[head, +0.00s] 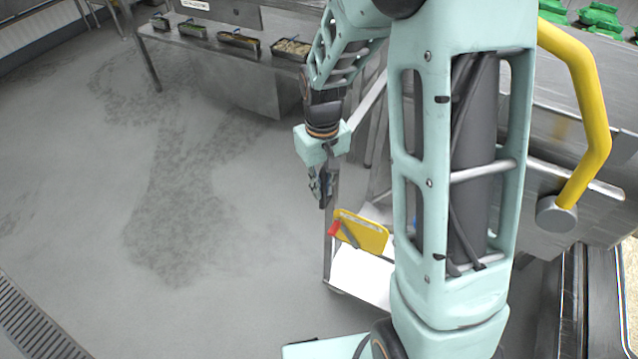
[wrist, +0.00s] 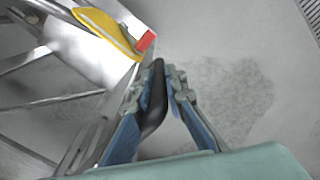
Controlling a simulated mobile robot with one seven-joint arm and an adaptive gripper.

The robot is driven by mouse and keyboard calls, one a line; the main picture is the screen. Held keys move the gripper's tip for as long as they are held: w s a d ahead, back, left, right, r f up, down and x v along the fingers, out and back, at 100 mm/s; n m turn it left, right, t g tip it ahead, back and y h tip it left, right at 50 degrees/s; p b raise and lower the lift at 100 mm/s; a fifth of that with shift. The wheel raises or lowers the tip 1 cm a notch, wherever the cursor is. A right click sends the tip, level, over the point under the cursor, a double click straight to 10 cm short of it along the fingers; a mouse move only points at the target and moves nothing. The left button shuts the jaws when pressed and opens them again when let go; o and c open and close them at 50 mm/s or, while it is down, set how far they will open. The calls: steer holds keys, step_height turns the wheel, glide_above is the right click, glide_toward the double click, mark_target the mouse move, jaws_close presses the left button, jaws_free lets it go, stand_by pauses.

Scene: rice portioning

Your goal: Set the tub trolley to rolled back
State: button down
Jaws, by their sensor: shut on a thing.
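The tub trolley (head: 361,276) stands low at the centre of the head view, with a pale flat surface and a grey metal frame. My arm hides much of its right side. A yellow plate (head: 366,236) with a red-tipped part (head: 334,229) is at its upper end. In the wrist view, the yellow plate (wrist: 106,29) and red tip (wrist: 145,41) show beyond my fingers at upper left. My gripper (head: 321,188) is above the trolley's left side. In the wrist view my gripper (wrist: 164,82) is shut on a black handle (wrist: 154,100), which lies between the blue finger pads.
A steel table (head: 230,52) with several small filled trays stands at the back. Steel equipment with a yellow rail (head: 592,110) is at the right. A floor drain grate (head: 38,322) is at lower left. The grey floor (head: 180,230) left of the trolley is clear.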

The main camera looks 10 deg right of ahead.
steer(key=shift+a, duration=0.2)
steer(key=c, duration=2)
jaws_free()
steer(key=shift+o, duration=0.2)
step_height(320, 180, up, 11)
steer(key=shift+w+f, duration=0.1)
steer(key=shift+f, duration=0.05)
steer(key=shift+r, duration=0.65)
